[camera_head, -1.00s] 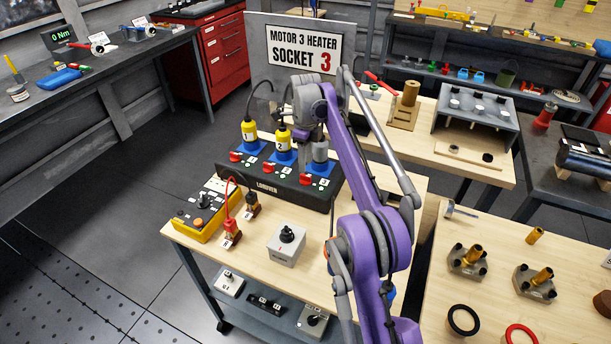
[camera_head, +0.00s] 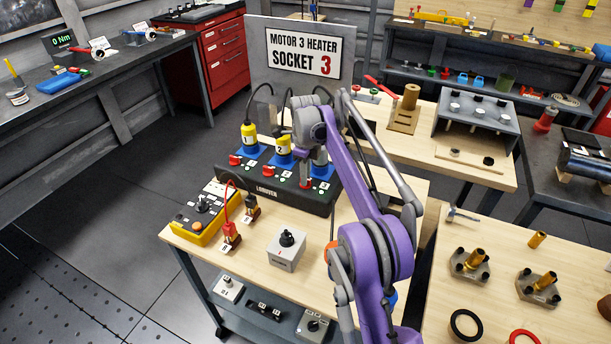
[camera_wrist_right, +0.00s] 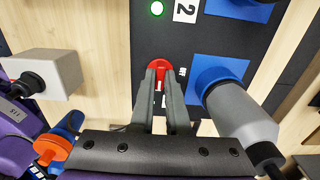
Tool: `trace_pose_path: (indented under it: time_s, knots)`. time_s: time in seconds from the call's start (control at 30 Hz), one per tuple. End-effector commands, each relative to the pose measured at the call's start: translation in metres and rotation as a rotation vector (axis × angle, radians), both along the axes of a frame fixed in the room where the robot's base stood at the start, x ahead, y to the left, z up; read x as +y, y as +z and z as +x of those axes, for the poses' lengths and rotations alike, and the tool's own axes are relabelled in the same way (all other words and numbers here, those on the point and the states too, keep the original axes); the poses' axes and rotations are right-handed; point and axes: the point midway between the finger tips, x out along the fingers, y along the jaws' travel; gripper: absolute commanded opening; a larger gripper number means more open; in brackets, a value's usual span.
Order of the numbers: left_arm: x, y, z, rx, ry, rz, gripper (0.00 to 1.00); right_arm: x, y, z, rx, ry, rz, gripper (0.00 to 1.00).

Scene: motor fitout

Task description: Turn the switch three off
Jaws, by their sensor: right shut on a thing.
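The black socket box (camera_head: 262,188) stands on the wooden bench with blue sockets and a row of red switches. Yellow plugs marked 1 and 2 sit in two sockets. In the right wrist view, the red switch three (camera_wrist_right: 160,66) is beside a blue socket (camera_wrist_right: 212,75) holding a grey plug (camera_wrist_right: 243,108). My right gripper (camera_head: 305,184) reaches down to this switch. In the wrist view its fingers (camera_wrist_right: 164,72) are closed on the red knob. The fingers hide part of the knob, so I cannot tell its setting. My left gripper is out of view.
A sign (camera_head: 303,53) reading "Motor 3 heater socket 3" stands behind the box. A yellow control box (camera_head: 199,217), red and black connectors and a grey knob box (camera_head: 287,249) stand in front. Cables rise from the plugs. Bare bench lies around the knob box.

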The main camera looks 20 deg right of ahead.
Motion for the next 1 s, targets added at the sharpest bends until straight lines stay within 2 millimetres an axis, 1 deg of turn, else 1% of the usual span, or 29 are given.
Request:
trace_pose_path:
  time_s: [0.33,0.53,0.77,1.0]
  knots:
    - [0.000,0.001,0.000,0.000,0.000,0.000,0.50,0.000,0.000,0.000,0.001,0.010,0.001,0.00]
    - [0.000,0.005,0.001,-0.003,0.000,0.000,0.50,0.000,0.001,0.000,0.001,0.072,0.001,0.00]
    - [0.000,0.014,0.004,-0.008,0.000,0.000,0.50,0.000,0.002,0.000,0.001,0.234,0.001,0.00]
    - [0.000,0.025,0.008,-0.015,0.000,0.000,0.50,0.000,0.001,0.000,0.001,0.460,0.001,0.00]
